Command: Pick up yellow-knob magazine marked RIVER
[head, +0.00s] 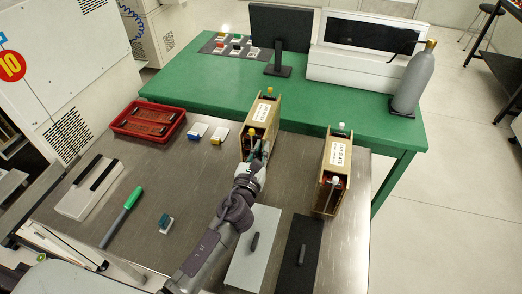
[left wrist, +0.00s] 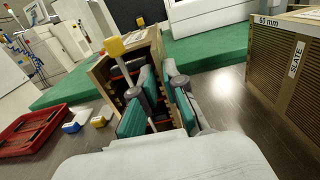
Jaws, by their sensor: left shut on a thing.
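The yellow-knob magazine (head: 259,127) is a tan box with dark inside and a white label too small to read for sure. It stands upright on the steel table and also shows in the left wrist view (left wrist: 103,76), where a yellow knob (left wrist: 128,42) sits on a rod. My left gripper (head: 261,153) is at its near end. In the left wrist view the teal finger pads (left wrist: 160,106) close on the near end of the magazine; the exact contact is hidden between them. My right gripper is not in view.
A white-knob magazine (head: 333,170) labelled SLATE stands to the right. A red tray (head: 149,120) and small blue and yellow blocks (head: 218,134) lie left. Grey (head: 252,262) and black (head: 300,262) plates lie in front. A green table (head: 400,133) with a monitor adjoins behind.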

